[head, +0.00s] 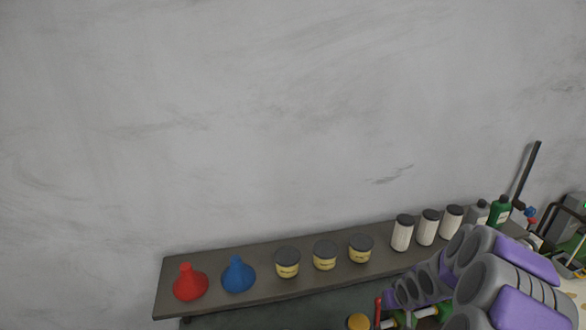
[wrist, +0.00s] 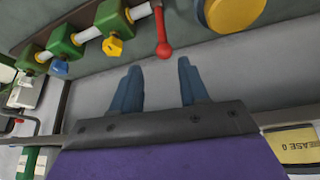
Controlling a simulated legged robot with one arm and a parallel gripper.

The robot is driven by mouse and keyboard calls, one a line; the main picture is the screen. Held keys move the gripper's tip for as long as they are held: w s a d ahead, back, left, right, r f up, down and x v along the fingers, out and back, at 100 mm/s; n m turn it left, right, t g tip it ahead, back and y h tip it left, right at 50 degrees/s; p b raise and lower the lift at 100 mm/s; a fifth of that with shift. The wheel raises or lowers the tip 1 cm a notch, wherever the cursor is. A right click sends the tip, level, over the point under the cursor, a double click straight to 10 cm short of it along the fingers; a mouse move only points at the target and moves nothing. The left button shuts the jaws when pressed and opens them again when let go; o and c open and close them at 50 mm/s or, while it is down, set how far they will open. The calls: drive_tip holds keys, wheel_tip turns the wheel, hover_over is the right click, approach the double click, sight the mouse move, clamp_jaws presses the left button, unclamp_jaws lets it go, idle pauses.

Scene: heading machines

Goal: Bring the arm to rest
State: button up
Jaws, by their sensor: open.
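My gripper (wrist: 158,88) shows in the wrist view with its two blue fingers apart and nothing between them. Its fingers point toward a grey surface with machine parts beyond. In the head view my grey and purple arm (head: 520,285) fills the lower right corner, folded in front of the shelf's right end. The gripper's fingers cannot be made out in the head view.
A shelf (head: 225,265) on the grey wall holds a red funnel (head: 190,284), a blue funnel (head: 238,276), several yellow jars, white canisters and a green bottle (head: 499,211). A red-knobbed lever (wrist: 162,48) and a yellow round part (wrist: 232,12) lie beyond my fingers.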

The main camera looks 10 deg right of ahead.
drive_tip(key=s+a+r+g+b, duration=0.3)
drive_tip(key=s+a+g+b, duration=0.1)
drive_tip(key=s+a+b, duration=0.85)
drive_tip(key=s+a+g+b, duration=0.1)
drive_tip(key=s+a+b, duration=0.1)
drive_tip(key=s+a, duration=0.2)
drive_tip(key=s+a+f+g+b, duration=0.1)
drive_tip(key=s+a+b, duration=0.2)
drive_tip(key=s, duration=0.8)
drive_tip(key=s+a+f+n+g+y+b, duration=0.1)
drive_tip(key=s+a+b, duration=0.1)
drive_tip(key=s+a, duration=0.3)
drive_tip(key=shift+s+a, duration=0.3)
drive_tip(key=shift+s, duration=0.95)
